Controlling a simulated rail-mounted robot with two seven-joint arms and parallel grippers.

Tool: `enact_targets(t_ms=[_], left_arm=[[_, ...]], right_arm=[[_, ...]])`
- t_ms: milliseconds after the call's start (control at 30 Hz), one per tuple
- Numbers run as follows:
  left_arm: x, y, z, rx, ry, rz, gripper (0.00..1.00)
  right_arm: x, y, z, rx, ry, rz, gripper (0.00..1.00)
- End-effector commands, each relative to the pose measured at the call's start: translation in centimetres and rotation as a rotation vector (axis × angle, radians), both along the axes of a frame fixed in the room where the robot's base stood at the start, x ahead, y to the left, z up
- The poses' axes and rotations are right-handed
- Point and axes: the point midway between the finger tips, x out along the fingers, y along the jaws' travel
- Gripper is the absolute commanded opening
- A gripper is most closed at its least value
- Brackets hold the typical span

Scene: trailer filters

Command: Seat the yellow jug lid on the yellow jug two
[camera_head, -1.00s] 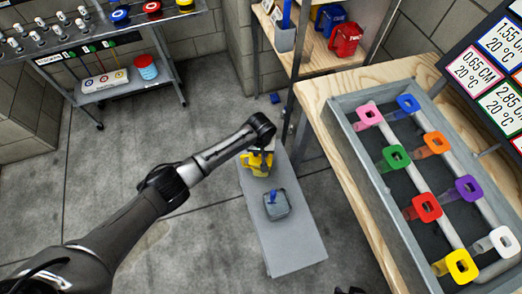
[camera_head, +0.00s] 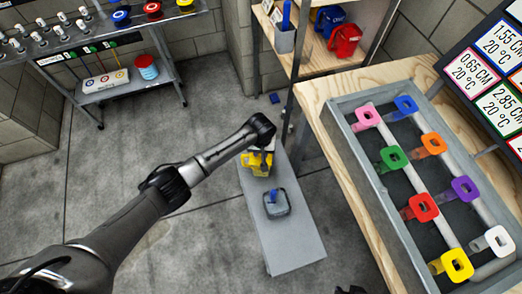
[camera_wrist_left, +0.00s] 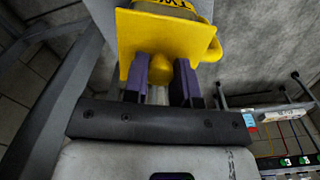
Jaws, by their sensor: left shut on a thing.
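The yellow jug two (camera_head: 256,168) stands at the far end of a narrow grey bench, partly hidden by my left gripper (camera_head: 261,148). In the left wrist view, my left gripper (camera_wrist_left: 160,82) has its two purple fingers shut on the round knob of the yellow jug lid (camera_wrist_left: 180,36), a square yellow plate. The jug (camera_wrist_left: 165,4), with dark lettering, shows just beyond the lid, with a yellow handle at the right. The lid is at the jug's top; I cannot tell whether it is fully seated or slightly above.
A grey square container with a blue upright part (camera_head: 276,205) sits nearer on the grey bench (camera_head: 290,246). To the right, a wooden table carries a grey tray (camera_head: 388,218) of coloured square-topped pieces. A shelf with blue and red jugs (camera_head: 345,40) stands behind.

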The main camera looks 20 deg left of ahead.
Motion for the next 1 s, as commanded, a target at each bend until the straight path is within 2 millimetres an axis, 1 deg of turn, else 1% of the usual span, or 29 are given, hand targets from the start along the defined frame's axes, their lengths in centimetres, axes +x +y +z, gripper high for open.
enact_targets(t_ms=[533,933,967,1000], left_arm=[[0.03,-0.04,-0.05,-0.001,0.000,0.001,0.03],[0.04,-0.01,-0.17,-0.001,0.000,0.000,0.03],[0.03,-0.01,-0.16,0.000,0.000,0.000,0.26],[0.04,-0.01,-0.16,0.000,0.000,0.000,0.30]], right_arm=[[0.01,0.20,0.75,0.007,0.000,-0.004,0.43],[0.01,-0.03,0.76,-0.001,0.000,0.001,0.43],[0.00,-0.06,0.76,-0.002,0.000,0.001,0.43],[0.01,-0.09,0.76,-0.003,0.000,0.002,0.43]])
